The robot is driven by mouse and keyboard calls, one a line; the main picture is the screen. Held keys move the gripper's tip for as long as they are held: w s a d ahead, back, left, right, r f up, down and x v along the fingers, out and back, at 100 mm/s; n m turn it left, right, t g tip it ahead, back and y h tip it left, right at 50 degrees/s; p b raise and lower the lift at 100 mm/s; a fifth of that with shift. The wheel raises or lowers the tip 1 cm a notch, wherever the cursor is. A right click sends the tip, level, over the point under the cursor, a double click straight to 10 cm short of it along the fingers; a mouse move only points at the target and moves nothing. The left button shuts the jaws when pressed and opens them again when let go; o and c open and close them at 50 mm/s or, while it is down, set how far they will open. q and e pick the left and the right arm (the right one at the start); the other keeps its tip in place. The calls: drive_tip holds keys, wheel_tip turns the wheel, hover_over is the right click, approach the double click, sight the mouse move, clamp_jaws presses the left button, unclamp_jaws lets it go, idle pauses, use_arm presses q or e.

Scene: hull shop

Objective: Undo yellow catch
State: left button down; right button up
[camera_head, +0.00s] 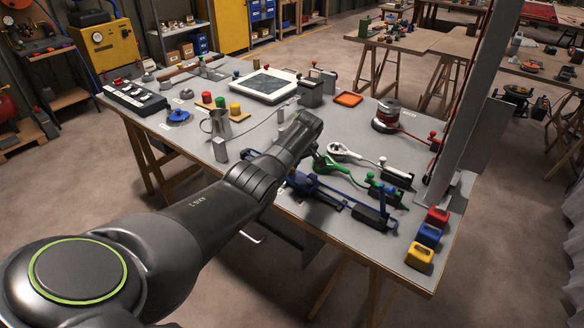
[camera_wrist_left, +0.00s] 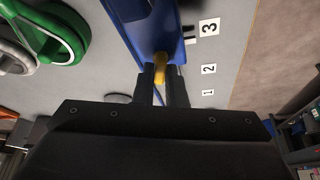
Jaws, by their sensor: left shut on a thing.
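In the left wrist view, the small yellow catch (camera_wrist_left: 160,69) sits at the end of a blue part (camera_wrist_left: 147,30) on the grey bench top. My left gripper (camera_wrist_left: 161,82) is shut on the yellow catch, with one dark finger on each side of it. In the head view, my left arm reaches over the bench to the blue long-handled tool (camera_head: 335,190). The arm hides the catch and the fingertips there. My right gripper is in neither view.
A green-handled tool (camera_head: 335,168) and a white one (camera_head: 362,156) lie beside the blue tool. Labels 1, 2 and 3 (camera_wrist_left: 209,27) mark the bench. Red, blue and yellow blocks (camera_head: 419,256) line the right edge. A grey post (camera_head: 472,110) stands behind them.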

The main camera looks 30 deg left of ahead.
use_arm(q)
drive_tip(key=n+b, duration=0.1)
drive_tip(key=n+g+b, duration=0.1)
drive_tip(key=b, duration=0.1)
drive_tip(key=shift+w+f+n, duration=0.1)
drive_tip(key=shift+f+n, duration=0.1)
drive_tip(key=shift+n, duration=0.2)
drive_tip(key=shift+r+n+b, duration=0.2)
drive_tip(key=shift+n+b, duration=0.4)
drive_tip(key=shift+b, duration=0.45)
drive_tip(key=c, duration=1.5)
unclamp_jaws()
drive_tip(key=shift+r, duration=0.15)
